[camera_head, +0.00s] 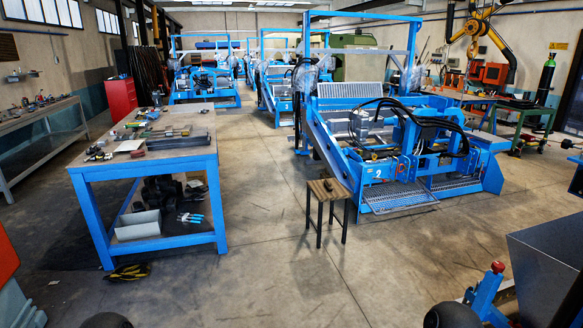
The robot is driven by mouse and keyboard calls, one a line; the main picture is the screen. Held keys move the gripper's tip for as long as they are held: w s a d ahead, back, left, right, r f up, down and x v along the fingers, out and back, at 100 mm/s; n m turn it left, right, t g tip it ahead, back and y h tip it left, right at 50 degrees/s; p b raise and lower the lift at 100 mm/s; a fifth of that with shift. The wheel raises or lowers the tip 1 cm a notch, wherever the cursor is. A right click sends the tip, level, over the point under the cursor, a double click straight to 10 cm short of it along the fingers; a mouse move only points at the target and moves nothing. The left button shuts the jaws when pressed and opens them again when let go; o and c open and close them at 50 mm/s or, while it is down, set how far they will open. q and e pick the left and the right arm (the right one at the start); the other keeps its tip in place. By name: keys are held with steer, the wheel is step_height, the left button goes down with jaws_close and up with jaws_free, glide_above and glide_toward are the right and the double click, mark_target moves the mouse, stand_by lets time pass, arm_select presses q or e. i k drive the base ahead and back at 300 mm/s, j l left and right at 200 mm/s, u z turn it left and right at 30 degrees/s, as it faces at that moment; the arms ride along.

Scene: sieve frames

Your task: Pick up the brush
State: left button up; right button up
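A small dark object (328,185) lies on the wooden top of a low stool (318,194) in the middle of the floor. It may be the brush, but it is too small to tell. The stool stands upright on thin dark legs. Several small tools and parts lie on the blue workbench (86,168) to the left, and I cannot make out a brush among them. Neither of my grippers is in view. Dark rounded shapes at the bottom edge look like parts of my own arms.
A blue machine (400,150) stands behind and right of the stool. A dark grey metal box (548,262) and a blue post with a red knob (490,290) are at lower right. A yellow-black item (128,272) lies by the bench. The floor before the stool is clear.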

mark_target(327, 183)
steer(key=i, duration=4.05)
steer(key=i+z, duration=0.1)
steer(key=i, duration=0.4)
steer(key=i+j+z, duration=0.1)
steer(key=i, duration=0.4)
steer(key=i+j+z, duration=0.1)
steer(key=i, duration=0.4)
